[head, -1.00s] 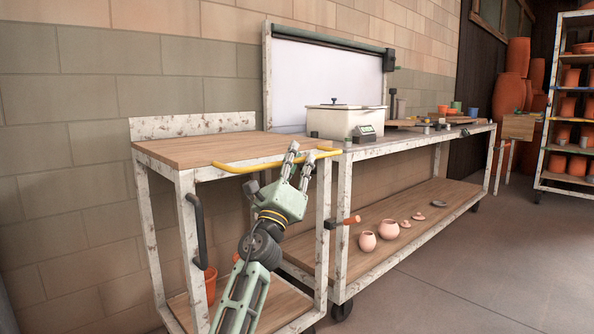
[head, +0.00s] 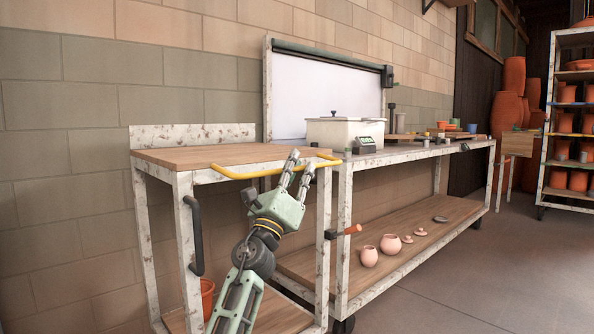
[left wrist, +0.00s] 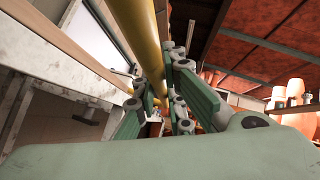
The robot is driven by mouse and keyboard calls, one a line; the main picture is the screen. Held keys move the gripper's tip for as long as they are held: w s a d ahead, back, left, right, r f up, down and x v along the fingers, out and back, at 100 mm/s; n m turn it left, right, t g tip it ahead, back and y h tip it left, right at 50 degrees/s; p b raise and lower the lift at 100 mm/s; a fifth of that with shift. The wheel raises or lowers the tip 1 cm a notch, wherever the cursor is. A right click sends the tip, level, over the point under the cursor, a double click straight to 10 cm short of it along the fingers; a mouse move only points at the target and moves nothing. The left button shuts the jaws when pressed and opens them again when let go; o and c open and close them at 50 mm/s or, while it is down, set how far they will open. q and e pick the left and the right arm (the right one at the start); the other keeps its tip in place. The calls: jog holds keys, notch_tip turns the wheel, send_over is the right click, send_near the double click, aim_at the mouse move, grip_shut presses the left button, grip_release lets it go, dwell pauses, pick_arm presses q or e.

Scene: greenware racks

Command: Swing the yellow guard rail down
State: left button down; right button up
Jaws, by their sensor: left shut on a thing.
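The yellow guard rail (head: 240,175) runs along the front edge of the wooden-topped cart (head: 165,157), about level with the top. It is bent at its ends. My left gripper (head: 302,164) reaches up to the rail's right part from in front and below. It is shut on the rail. In the left wrist view the yellow bar (left wrist: 139,35) passes between the green finger pads of the same gripper (left wrist: 160,112). The exact contact is partly hidden by the fingers. My right gripper is in neither view.
A black handle (head: 195,235) is on the cart's front left post. A long workbench (head: 400,155) stands right of the cart, with an orange-handled lever (head: 345,231) at its near post. Small pots (head: 390,244) sit on its lower shelf. The floor (head: 470,270) at right is clear.

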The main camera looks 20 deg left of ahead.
pick_arm(q)
jog(key=c, duration=1.8)
grip_release()
jog(key=v, duration=1.2)
